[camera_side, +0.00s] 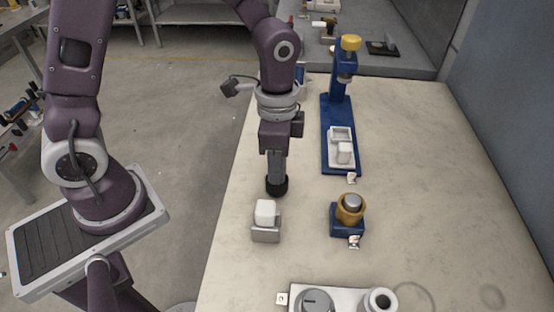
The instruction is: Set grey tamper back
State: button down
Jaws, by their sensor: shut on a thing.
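My gripper (276,172) points straight down over the left part of the bench and is shut on a dark grey, round-based piece, which I take to be the grey tamper (276,186). The tamper hangs upright below the fingers, and its upper part is hidden by them. Whether its base touches the bench I cannot tell. A small grey stand (265,235) with a white block (265,211) on it is just in front of the tamper. A blue base (347,228) with an ochre ring (350,212) and a silver top stands to the right.
A tall blue press (338,95) with a yellow knob stands behind right, with white parts on its foot. A white tray (340,291) with a grey round piece (315,301) and a white ring-shaped piece (380,301) is at the front. The bench's right side is clear.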

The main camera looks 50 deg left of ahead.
jog(key=shift+f, duration=0.5)
jog(key=c, duration=1)
grip_release()
jog(key=shift+o, duration=0.2)
notch_tip(320, 180, up, 7)
jog(key=shift+r, duration=0.1)
jog(key=shift+r, duration=2.2)
jog(key=shift+r, duration=2.3)
